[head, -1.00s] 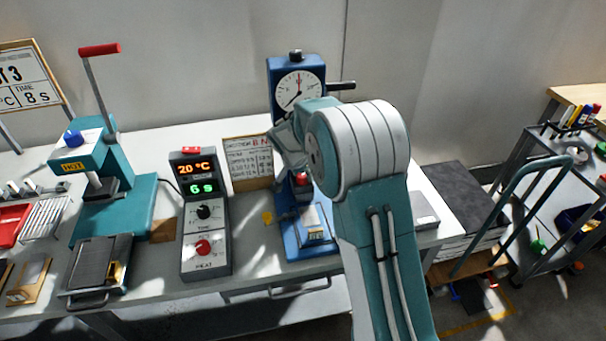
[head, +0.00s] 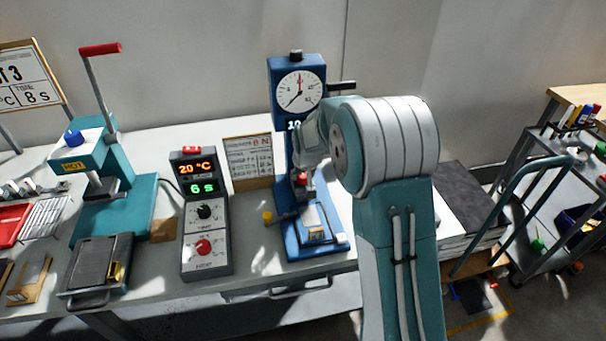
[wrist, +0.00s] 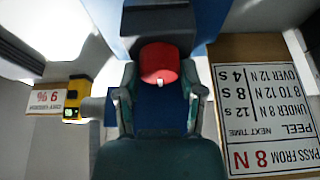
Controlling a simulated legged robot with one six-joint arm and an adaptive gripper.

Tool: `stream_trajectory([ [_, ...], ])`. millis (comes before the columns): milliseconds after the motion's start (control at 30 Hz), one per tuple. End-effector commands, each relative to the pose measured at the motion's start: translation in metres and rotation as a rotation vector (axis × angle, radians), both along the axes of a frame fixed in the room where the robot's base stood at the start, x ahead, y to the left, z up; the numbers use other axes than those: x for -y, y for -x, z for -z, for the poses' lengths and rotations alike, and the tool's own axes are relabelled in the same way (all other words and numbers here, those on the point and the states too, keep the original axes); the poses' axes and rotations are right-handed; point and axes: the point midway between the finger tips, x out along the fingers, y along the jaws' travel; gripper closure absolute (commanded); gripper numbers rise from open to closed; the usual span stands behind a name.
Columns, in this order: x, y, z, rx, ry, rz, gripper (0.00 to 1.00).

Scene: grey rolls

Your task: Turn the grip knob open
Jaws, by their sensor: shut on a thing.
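The grip knob (head: 302,180) is a small red knob on the front of the blue upright tester (head: 290,200). In the wrist view the red knob (wrist: 160,63) shows large between the two teal fingers of my gripper (wrist: 160,82). My gripper is shut on the knob, with a finger at each side; a small white mark shows on the knob's face. In the head view my arm covers part of the tester's right side, and the fingertips are hard to make out.
A grey control box (head: 205,215) reads 20 °C and 6 s, left of the tester. A limit card (head: 248,160) stands between them; it is upside down in the wrist view. A teal press (head: 110,190) stands farther left. A trolley (head: 535,185) is at the right.

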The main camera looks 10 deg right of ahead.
Motion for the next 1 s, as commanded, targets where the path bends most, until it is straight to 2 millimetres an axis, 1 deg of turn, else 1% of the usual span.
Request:
stream_trajectory([
  [33, -0.0004, 0.0041, 0.0050, -0.017, -0.002, -0.037, 0.97],
  [700, 0.0014, 0.0037, 0.0053, -0.016, -0.005, -0.589, 0.97],
  [1000, 0.0017, 0.0036, 0.0053, -0.015, -0.005, -0.755, 0.97],
])
